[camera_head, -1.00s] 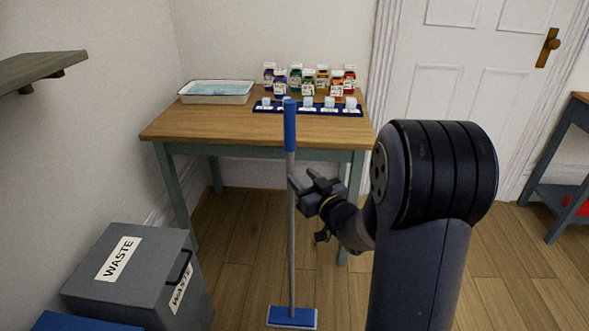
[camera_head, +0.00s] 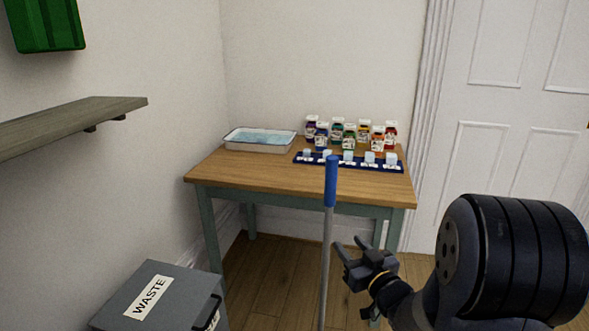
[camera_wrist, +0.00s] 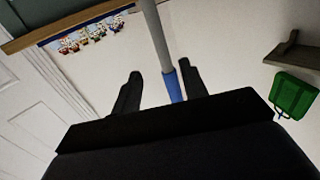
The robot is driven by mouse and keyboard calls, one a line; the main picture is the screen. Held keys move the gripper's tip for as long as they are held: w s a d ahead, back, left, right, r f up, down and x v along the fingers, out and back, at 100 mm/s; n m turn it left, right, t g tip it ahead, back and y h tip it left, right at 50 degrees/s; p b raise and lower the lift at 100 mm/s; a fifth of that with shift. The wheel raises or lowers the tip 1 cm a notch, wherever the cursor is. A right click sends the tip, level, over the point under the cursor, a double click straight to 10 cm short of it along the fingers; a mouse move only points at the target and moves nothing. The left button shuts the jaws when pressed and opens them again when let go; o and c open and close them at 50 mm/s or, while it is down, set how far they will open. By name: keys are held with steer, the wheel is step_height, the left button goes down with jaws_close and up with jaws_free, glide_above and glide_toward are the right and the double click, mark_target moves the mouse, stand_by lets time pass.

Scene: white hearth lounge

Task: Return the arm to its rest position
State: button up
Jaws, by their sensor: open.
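A mop-like tool stands upright, with a grey pole and a blue grip (camera_head: 331,182) at its top, in front of the table. Its foot is out of the head view now. My gripper (camera_head: 351,245) is open and empty, just right of the pole with a small gap showing between them. In the wrist view, the spread fingers of my gripper (camera_wrist: 160,78) point toward the pole (camera_wrist: 155,35), which appears between them, and the blue grip (camera_wrist: 172,86) is partly hidden by the gripper body. My arm is bent low at the right of the head view.
A wooden table (camera_head: 300,184) holds a white tray (camera_head: 260,147), several small jars and a blue strip (camera_head: 350,166) with pale cubes. A grey waste bin (camera_head: 180,295) stands at lower left. A shelf (camera_head: 70,122) and a green object (camera_head: 45,25) are on the left wall.

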mark_target(331, 212)
steer(key=x, duration=1.1)
steer(key=shift+w+a+b, duration=0.1)
steer(key=shift+w+b, duration=0.15)
steer(key=shift+b, duration=0.05)
steer(key=shift+s+r+p, duration=0.1)
steer(key=shift+r+p, duration=0.4)
steer(key=shift+r, duration=1.25)
steer(key=shift+f, duration=0.1)
